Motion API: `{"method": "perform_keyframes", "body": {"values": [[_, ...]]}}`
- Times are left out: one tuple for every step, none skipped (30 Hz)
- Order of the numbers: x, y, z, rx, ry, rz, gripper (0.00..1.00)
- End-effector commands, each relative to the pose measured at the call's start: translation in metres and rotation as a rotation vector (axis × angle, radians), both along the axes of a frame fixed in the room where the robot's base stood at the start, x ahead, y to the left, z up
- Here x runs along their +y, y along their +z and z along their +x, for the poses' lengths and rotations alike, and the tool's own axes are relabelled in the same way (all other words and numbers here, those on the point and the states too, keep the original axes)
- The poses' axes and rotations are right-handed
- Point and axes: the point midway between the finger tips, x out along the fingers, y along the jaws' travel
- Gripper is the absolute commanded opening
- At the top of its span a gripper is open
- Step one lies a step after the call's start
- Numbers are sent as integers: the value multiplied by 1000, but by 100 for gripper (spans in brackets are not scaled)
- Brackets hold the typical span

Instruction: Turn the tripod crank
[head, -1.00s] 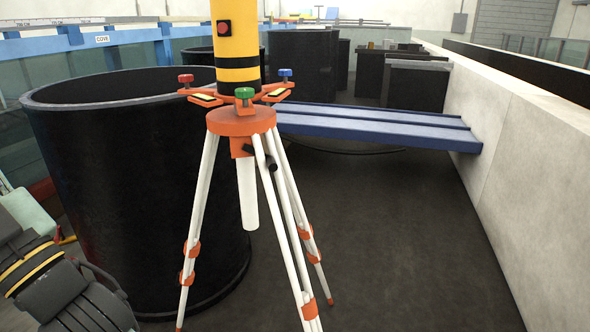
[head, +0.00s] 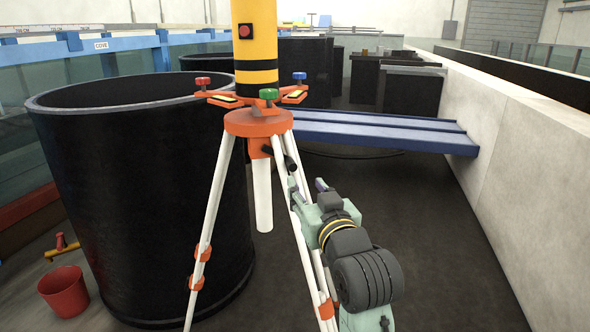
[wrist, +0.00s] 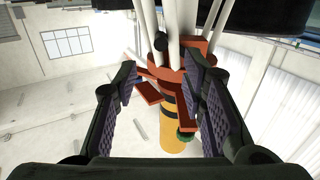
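The tripod (head: 259,123) stands upright with an orange head and white legs, and carries a yellow and black instrument (head: 255,60). Its short black crank (head: 291,153) sticks out at the right, just under the head. In the wrist view the tripod appears upside down, with a dark part that looks like the crank (wrist: 160,41) near the top middle. My gripper (head: 309,187) is just below and right of the crank, pointing up towards it, apart from it as far as I can tell. The wrist view shows its fingers (wrist: 171,88) wide apart with nothing held.
A large black tank (head: 140,190) stands close on the left, with a red bucket (head: 64,291) beside it. A blue beam (head: 385,132) crosses behind the tripod. A pale wall (head: 500,160) runs along the right. The dark floor right of my arm is clear.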

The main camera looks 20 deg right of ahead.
Motion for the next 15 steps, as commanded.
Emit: {"method": "perform_keyframes", "body": {"values": [[0,2,10,2,3,1,38],[0,2,15,2,3,0,38],[-1,2,23,2,2,0,38],[-1,2,29,2,3,0,38],[-1,2,35,1,3,0,38],[-2,2,43,2,3,-1,38],[-2,3,49,1,3,0,38],[-3,3,54,1,3,0,38],[-3,3,61,0,2,0,38],[-3,2,66,1,2,-1,38],[-4,3,70,0,1,-1,38],[-5,3,75,-1,1,-1,38],[-5,2,78,-1,1,-1,38],[-5,2,81,-1,1,-1,38],[-5,2,84,-1,1,-1,38]]}}
